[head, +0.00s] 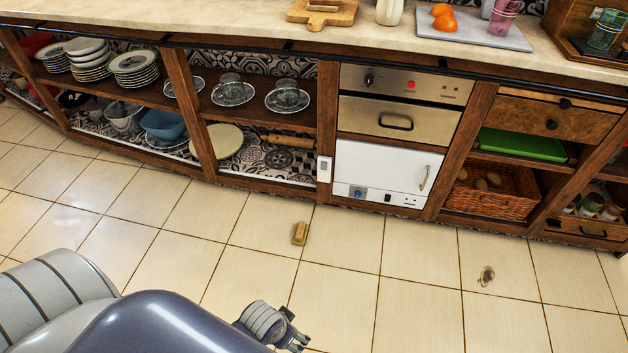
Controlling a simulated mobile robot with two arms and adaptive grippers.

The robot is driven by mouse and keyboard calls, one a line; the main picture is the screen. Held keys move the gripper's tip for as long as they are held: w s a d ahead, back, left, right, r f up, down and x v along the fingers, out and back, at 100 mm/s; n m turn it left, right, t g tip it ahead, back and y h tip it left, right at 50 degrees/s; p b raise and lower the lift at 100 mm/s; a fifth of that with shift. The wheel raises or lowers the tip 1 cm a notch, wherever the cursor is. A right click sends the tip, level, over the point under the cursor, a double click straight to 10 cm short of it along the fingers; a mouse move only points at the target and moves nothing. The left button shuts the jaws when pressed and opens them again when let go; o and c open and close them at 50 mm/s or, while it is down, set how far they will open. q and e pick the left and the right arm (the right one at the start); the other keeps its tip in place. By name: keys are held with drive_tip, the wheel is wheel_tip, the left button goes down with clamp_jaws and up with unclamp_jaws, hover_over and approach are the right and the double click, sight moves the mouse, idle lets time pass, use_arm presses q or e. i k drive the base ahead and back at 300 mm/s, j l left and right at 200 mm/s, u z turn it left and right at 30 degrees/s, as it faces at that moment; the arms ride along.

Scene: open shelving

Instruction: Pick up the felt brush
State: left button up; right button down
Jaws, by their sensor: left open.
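A small block-shaped brush (300,233), tan with a darker greenish side, lies on the tiled floor in front of the shelving; it looks like the felt brush. My left gripper (297,333) shows at the bottom of the head view, below the brush in the picture and clearly apart from it. It is open, and I see nothing between its fingers. My right gripper is not in view.
Open wooden shelving with plates (135,65), a blue tub (163,124) and a wicker basket (493,188) runs along the back, around an oven (400,113). A small dark item (487,275) lies on the floor at right. The floor around the brush is clear.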

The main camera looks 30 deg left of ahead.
sight(300, 236)
drive_tip(key=u, duration=1)
drive_tip(key=i, duration=0.15)
